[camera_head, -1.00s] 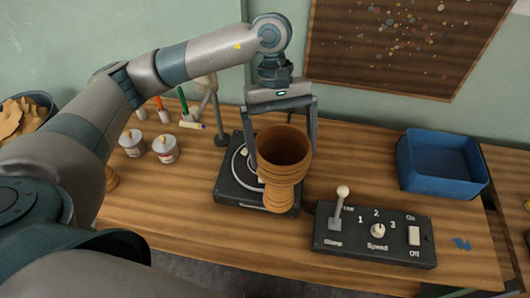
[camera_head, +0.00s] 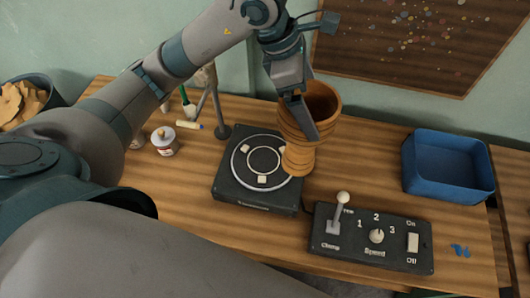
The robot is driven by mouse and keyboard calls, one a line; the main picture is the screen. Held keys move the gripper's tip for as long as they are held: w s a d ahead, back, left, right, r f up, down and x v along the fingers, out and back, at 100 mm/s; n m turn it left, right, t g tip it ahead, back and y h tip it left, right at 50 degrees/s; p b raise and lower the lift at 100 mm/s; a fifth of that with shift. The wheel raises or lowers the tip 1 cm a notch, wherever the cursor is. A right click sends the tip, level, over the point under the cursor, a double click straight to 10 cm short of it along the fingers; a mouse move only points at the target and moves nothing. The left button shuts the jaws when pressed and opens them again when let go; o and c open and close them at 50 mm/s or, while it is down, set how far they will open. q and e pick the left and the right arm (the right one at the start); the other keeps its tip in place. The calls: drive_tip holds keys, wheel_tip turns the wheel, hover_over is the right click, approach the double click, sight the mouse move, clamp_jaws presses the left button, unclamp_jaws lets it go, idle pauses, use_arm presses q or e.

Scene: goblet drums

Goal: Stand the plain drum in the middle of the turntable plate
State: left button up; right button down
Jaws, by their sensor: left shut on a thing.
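The turntable (camera_head: 228,192) is a black square base with a round dark plate (camera_head: 262,160) marked by white rings, with small pale blocks on it. An orange-brown goblet drum (camera_head: 325,101) with fine ring lines is held upright or slightly tilted, its wide open bowl up. My left gripper (camera_head: 303,115) is shut on the drum's bowl, with one finger across its near side. The narrow foot (camera_head: 297,160) overlaps the plate's right edge in the picture, off its middle. Its height above the plate is hard to tell. My right gripper is not in view.
A control box (camera_head: 372,240) with a clamp lever (camera_head: 338,212), speed knob and switch stands at the front right. A blue bin (camera_head: 448,168) is at the right. A small pot (camera_head: 165,142), a marker and a grey stand (camera_head: 221,131) are behind and left of the turntable.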

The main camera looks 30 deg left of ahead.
use_arm(q)
drive_tip(key=shift+w+r+n, duration=0.25)
drive_tip(key=shift+r+n, duration=0.05)
drive_tip(key=shift+n, duration=0.1)
drive_tip(key=shift+a, duration=0.1)
drive_tip(key=a+f+p, duration=0.2)
drive_tip(key=a+f, duration=0.1)
drive_tip(key=a, duration=0.2)
drive_tip(key=w+a+f+p, duration=0.1)
drive_tip(key=a+f+p, duration=0.1)
drive_tip(key=a+f, duration=0.2)
drive_tip(key=shift+a, duration=1.25)
wheel_tip(320, 180, down, 4)
drive_tip(key=shift+p, duration=1.25)
drive_tip(key=shift+f, duration=0.2)
